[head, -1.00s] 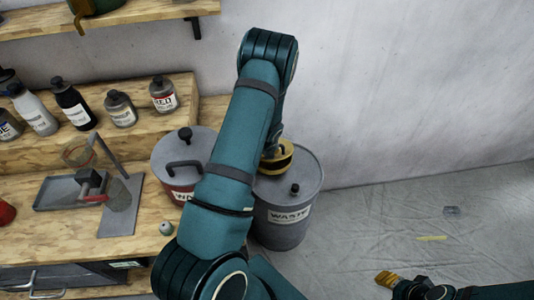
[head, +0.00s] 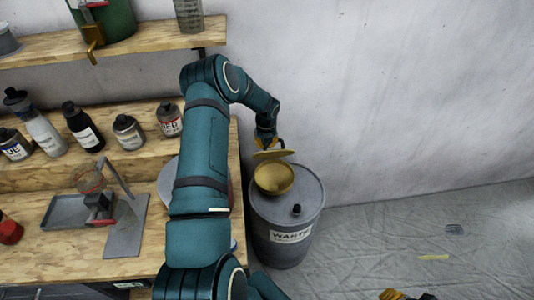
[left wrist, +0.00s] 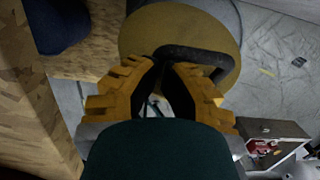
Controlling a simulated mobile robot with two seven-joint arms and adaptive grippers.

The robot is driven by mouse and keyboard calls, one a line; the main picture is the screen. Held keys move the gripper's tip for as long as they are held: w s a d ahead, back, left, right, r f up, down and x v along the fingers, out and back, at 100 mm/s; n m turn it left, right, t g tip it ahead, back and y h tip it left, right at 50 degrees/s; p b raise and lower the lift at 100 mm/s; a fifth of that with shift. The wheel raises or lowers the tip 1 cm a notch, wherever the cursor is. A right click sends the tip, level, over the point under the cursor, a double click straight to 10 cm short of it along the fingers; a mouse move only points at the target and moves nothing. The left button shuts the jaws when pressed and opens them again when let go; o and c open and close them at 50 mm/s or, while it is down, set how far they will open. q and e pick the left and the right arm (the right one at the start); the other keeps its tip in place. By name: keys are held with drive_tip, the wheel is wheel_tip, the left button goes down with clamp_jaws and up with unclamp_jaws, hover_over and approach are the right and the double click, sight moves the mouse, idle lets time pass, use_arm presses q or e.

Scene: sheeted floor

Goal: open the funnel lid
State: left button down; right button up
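The yellow funnel (head: 273,179) sits on top of the grey waste drum (head: 288,225), and its bowl shows open. Its yellow lid (head: 272,154) is up above the funnel's back rim and tilted; whether a hinge joins them I cannot tell. My left gripper (head: 269,143) is at the lid. In the left wrist view the yellow lid (left wrist: 185,28) has a black handle (left wrist: 212,56), and the left fingertips close together on its end. My right gripper (head: 398,295) is only partly in view at the bottom edge, away from the drum.
A wooden bench (head: 60,250) with a metal tray stands left of the drum. Bottles (head: 85,128) stand on a raised step, and a shelf (head: 150,37) hangs above. The wall is behind the drum. The sheeted floor (head: 390,240) to the right is mostly clear.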

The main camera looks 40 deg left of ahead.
use_arm(q)
drive_tip(key=shift+w+a+r+b, duration=0.25)
drive_tip(key=shift+w+a+b, duration=0.15)
drive_tip(key=shift+w+a, duration=0.4)
drive_tip(key=shift+w+a+r+b, duration=0.2)
drive_tip(key=shift+w+a+b, duration=0.15)
drive_tip(key=shift+w+a, duration=0.4)
drive_tip(key=shift+s+a, duration=0.15)
drive_tip(key=shift+r, duration=0.15)
wheel_tip(320, 180, up, 12)
drive_tip(key=s+d, duration=0.1)
drive_tip(key=shift+d+f, duration=0.15)
drive_tip(key=shift+f, duration=0.05)
